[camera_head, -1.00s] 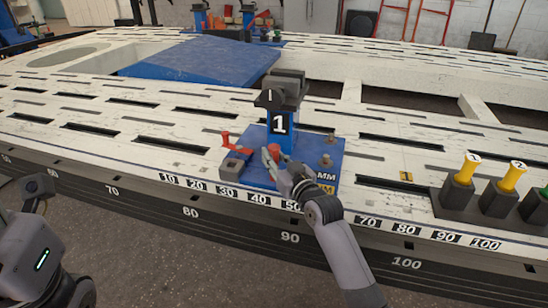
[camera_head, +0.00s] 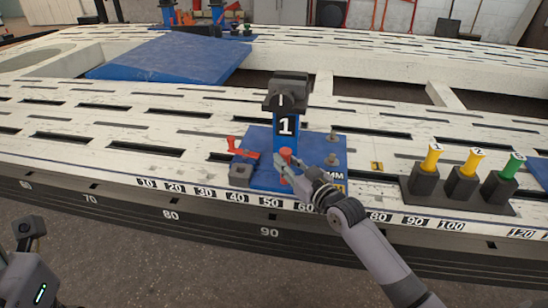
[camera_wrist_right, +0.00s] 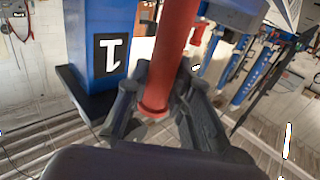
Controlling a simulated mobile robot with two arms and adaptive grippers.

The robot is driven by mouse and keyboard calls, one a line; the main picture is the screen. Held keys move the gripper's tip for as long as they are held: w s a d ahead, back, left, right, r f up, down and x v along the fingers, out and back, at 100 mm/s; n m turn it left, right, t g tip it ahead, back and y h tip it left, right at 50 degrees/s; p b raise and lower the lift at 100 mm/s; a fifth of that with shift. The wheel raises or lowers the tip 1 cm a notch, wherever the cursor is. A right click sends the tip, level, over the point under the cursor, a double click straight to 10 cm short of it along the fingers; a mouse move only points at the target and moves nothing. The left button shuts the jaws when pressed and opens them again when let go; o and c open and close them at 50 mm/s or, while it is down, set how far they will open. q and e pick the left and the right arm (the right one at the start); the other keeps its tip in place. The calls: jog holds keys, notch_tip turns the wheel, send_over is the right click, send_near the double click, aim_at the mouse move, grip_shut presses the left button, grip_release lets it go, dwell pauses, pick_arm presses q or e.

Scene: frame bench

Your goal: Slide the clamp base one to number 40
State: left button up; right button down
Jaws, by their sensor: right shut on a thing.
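The clamp base one is a blue plate (camera_head: 262,143) with a blue post marked 1 (camera_head: 286,124) and a dark clamp head (camera_head: 287,92). It sits on the white slotted bench, with its front-left corner just left of the number 40 label (camera_head: 237,198). My right gripper (camera_head: 285,168) is shut on the upright red handle (camera_head: 286,153) at the front of the base. In the right wrist view the red handle (camera_wrist_right: 170,55) stands between the fingers (camera_wrist_right: 160,108), beside the blue post (camera_wrist_right: 105,25).
A black rack with yellow handles (camera_head: 432,158) and a green handle (camera_head: 512,165) stands to the right. A red lever (camera_head: 243,151) and bolts (camera_head: 332,160) are on the plate. Bench slots lie left. A blue panel (camera_head: 170,58) lies behind.

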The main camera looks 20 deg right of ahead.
jog(key=shift+w+d+r, duration=0.25)
jog(key=shift+r, duration=0.05)
jog(key=c, duration=1.8)
grip_release()
jog(key=shift+w, duration=0.1)
jog(key=shift+o, duration=0.6)
jog(key=shift+w+a+f, duration=0.1)
jog(key=shift+f, duration=0.05)
jog(key=shift+o, duration=1.3)
jog(key=shift+a+f, duration=0.1)
jog(key=shift+a, duration=0.05)
jog(key=shift+s, duration=0.2)
jog(key=s+d, duration=0.2)
jog(key=s, duration=0.9)
jog(key=shift+s+d, duration=0.2)
jog(key=shift+s, duration=0.1)
